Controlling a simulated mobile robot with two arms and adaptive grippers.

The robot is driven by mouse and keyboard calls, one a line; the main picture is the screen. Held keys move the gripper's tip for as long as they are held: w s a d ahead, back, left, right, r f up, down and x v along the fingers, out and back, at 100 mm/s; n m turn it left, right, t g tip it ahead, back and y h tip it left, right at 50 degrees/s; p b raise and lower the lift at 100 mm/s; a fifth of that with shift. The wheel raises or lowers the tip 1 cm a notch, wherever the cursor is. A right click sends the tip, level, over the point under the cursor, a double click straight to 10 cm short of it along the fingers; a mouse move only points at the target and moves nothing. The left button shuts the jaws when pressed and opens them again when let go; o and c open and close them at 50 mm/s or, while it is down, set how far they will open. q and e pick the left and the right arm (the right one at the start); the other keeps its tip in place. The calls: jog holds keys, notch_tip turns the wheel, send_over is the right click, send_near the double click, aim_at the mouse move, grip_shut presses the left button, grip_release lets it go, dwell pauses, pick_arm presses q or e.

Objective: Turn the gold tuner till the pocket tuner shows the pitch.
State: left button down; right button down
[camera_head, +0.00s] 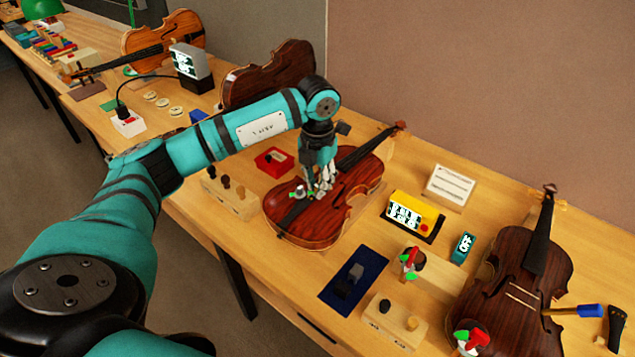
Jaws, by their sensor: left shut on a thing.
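A reddish-brown violin (303,223) lies on the bench below my left arm, its neck pointing to the upper right. My left gripper (322,188) points down over the violin's body and is shut on a small part there. The fingers hide that part, so I cannot make out the gold tuner itself. A small silver-and-green piece (299,192) sits just left of the fingers. A small teal device with a lit display (463,247) stands to the right and looks like the pocket tuner; its reading is too small to tell. My right gripper is not in view.
A yellow device with a display (412,213) stands right of the violin, before a white card (449,187). A dark blue mat (343,295) and a wooden block with pegs (395,322) lie in front. Another violin (505,283) is at right. A red tray (273,162) lies behind.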

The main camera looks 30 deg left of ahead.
pick_arm(q)
jog(key=c, duration=1.3)
grip_release()
jog(key=shift+o, duration=0.2)
notch_tip(320, 180, up, 12)
dwell(0.6)
